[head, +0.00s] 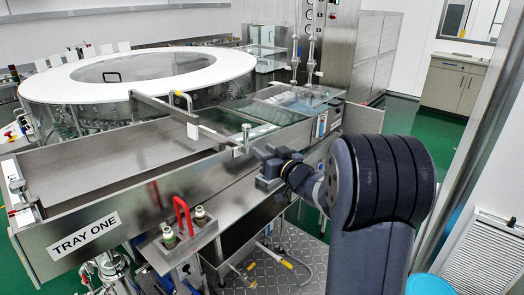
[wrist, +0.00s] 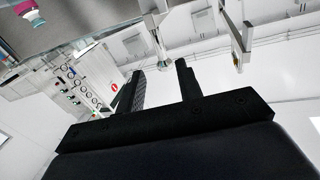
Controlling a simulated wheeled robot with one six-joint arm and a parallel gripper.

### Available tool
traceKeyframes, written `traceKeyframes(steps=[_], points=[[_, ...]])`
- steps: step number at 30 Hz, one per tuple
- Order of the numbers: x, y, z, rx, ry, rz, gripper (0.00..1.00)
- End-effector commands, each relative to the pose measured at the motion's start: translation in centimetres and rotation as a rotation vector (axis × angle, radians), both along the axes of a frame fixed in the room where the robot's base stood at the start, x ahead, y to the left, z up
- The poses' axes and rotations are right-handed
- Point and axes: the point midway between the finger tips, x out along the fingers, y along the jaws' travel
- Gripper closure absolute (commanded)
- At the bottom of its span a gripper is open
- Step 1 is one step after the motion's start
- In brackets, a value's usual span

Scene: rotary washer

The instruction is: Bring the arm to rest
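My arm rises at the right of the head view and bends toward the machine. My gripper (head: 268,167) is at its end, over the right part of the washer's steel front. In the wrist view my gripper (wrist: 160,72) shows two black fingers standing apart, with nothing between them. The wrist view is tilted and looks past the fingers at white wall and ceiling.
The rotary washer has a round white rim (head: 60,88) and a long steel tray (head: 110,165) labelled TRAY ONE. A red handle (head: 183,213) stands at its front. A blue bin (head: 430,284) is at lower right. Green floor (head: 425,135) lies open behind my arm.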

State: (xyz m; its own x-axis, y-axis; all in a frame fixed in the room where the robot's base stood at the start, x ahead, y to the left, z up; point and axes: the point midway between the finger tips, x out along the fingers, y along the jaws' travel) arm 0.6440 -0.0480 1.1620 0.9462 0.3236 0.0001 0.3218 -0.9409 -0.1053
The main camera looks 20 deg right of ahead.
Motion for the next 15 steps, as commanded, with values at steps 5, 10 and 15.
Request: traceKeyframes(steps=[5, 10, 15], points=[[0.0, 0.0, 0.0, 0.0, 0.0, 0.0, 0.66], [0.7, 0.3, 0.1, -0.001, -0.001, 0.002, 0.66], [2.9, 1.1, 0.2, 0.0, 0.0, 0.003, 0.66]])
